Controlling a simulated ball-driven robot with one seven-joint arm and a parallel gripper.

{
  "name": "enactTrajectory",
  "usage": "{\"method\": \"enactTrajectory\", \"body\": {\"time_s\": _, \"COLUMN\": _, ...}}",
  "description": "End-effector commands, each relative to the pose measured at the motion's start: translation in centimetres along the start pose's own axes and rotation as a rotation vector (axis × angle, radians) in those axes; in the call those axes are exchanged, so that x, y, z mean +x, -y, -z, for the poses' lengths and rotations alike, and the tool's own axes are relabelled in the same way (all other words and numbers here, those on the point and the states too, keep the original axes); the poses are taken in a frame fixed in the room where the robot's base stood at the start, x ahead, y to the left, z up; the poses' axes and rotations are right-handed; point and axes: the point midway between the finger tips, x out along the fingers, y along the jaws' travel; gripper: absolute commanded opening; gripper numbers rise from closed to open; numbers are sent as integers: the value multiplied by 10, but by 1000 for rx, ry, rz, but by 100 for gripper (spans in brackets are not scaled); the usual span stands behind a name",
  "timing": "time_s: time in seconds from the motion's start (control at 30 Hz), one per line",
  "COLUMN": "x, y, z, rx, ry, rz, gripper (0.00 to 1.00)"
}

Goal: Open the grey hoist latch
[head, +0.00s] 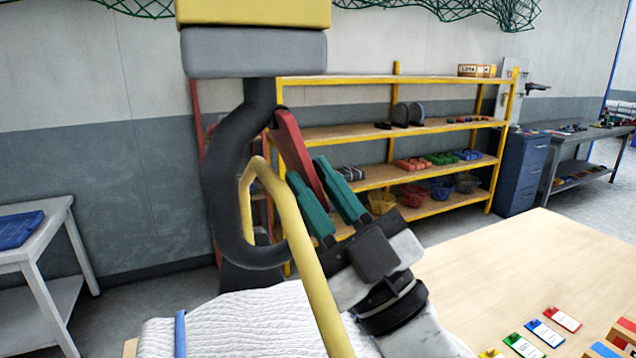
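A dark grey hook (218,190) hangs from a grey block (254,52), with a yellow block (252,12) above it. A red latch bar (288,143) slants from the hook's upper right side down across its mouth. I see no grey latch. A yellow bar loop (318,290) passes at the hook, its top inside the hook's curve. My gripper (308,168) reaches up from the lower right. Its two teal fingers are apart and lie on either side of the red latch's lower part. Whether they touch it is unclear, and the latch's lower end is partly hidden.
A white ribbed bundle (240,325) with a blue strap (180,335) lies below the hook. A wooden table (510,265) with coloured cards and blocks stands at the right. A yellow-framed shelf (440,120) stands behind. A bench (35,245) with a blue tray (18,229) is at the left.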

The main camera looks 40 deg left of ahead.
Motion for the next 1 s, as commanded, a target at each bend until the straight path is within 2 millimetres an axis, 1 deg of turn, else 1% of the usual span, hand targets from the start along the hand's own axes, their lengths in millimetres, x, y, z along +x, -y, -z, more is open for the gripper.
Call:
{"method": "enactTrajectory", "body": {"time_s": 0.07, "x": 0, "y": 0, "z": 0, "rx": 0, "ry": 0, "rz": 0, "gripper": 19}}
{"method": "enactTrajectory", "body": {"time_s": 0.27, "x": 0, "y": 0, "z": 0, "rx": 0, "ry": 0, "rz": 1, "gripper": 0}}
{"method": "enactTrajectory", "body": {"time_s": 1.0, "x": -2, "y": -1, "z": -1, "rx": -21, "ry": -3, "rz": 21, "gripper": 0}}
